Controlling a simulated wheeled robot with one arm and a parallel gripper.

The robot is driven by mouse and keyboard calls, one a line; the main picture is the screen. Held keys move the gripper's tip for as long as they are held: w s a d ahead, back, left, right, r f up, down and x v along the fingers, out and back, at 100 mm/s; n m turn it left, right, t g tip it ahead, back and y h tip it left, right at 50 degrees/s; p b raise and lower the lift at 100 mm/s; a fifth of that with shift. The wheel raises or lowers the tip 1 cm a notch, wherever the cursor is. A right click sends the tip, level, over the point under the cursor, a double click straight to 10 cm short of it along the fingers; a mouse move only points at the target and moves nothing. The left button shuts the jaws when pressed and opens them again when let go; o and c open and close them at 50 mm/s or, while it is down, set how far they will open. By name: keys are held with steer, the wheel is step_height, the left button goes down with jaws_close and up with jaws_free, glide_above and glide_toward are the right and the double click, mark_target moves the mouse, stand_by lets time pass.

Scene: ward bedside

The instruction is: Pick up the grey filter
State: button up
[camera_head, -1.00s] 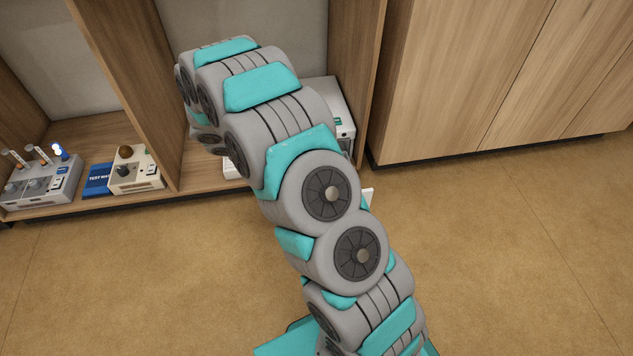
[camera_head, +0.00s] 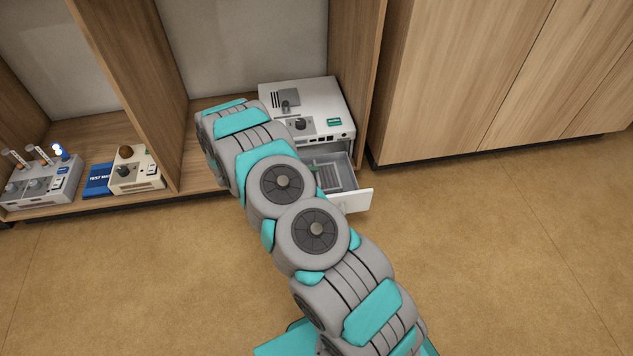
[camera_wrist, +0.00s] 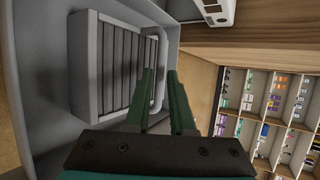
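The grey filter (camera_wrist: 112,65) is a ribbed block with a loop handle on one side. It lies in the open drawer (camera_head: 352,200) of a white device. In the head view the filter (camera_head: 328,174) is partly hidden behind my arm. My gripper (camera_wrist: 160,74) shows in the wrist view with its two green fingers apart. The fingertips are close to the handle, which appears between or just beyond them; I cannot tell whether they touch it. The gripper is hidden in the head view.
The white device (camera_head: 325,108) stands in a wooden shelf bay, with a wooden divider (camera_head: 130,90) to its left. Further left are a beige device (camera_head: 137,172), a blue box (camera_head: 98,180) and a grey device (camera_head: 42,185). The floor in front is clear.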

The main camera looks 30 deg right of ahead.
mark_target(327, 178)
steer(key=shift+x, duration=1.9)
steer(key=shift+c, duration=0.3)
jaws_close()
